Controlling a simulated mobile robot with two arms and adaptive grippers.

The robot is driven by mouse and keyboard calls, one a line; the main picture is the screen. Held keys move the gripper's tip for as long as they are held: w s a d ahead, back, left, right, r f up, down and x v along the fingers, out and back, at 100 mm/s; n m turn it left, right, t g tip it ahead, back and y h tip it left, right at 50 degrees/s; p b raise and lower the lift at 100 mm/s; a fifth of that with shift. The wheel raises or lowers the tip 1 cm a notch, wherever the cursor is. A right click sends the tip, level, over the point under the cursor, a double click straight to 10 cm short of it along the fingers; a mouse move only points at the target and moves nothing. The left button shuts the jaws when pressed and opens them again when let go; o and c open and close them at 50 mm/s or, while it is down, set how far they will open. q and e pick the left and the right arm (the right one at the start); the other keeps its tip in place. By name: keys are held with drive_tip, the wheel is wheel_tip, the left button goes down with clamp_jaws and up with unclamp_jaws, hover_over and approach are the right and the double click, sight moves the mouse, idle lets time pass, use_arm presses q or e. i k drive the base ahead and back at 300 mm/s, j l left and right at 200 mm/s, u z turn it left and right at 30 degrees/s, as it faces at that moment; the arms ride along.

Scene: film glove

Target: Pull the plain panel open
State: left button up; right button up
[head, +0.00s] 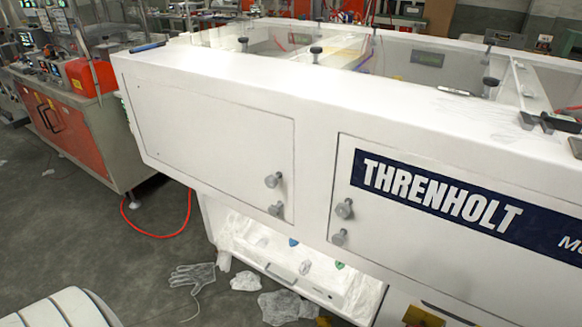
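The plain panel (205,140) is a white door on the left part of the white machine's front, with no lettering. It sits flush in its frame and looks shut. Two round grey knobs are at its right edge, an upper knob (273,180) and a lower knob (277,208). To its right is a second panel with a dark blue THRENHOLT label (440,195) and two knobs of its own at its left edge. Neither of my grippers shows in the head view.
A white open tray (300,286) with small coloured items is below the panels. A red hose (158,235) runs there too. A grey-and-orange cabinet (75,125) stands left.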

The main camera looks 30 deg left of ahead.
sight(231, 147)
drive_tip(key=u, duration=1.7)
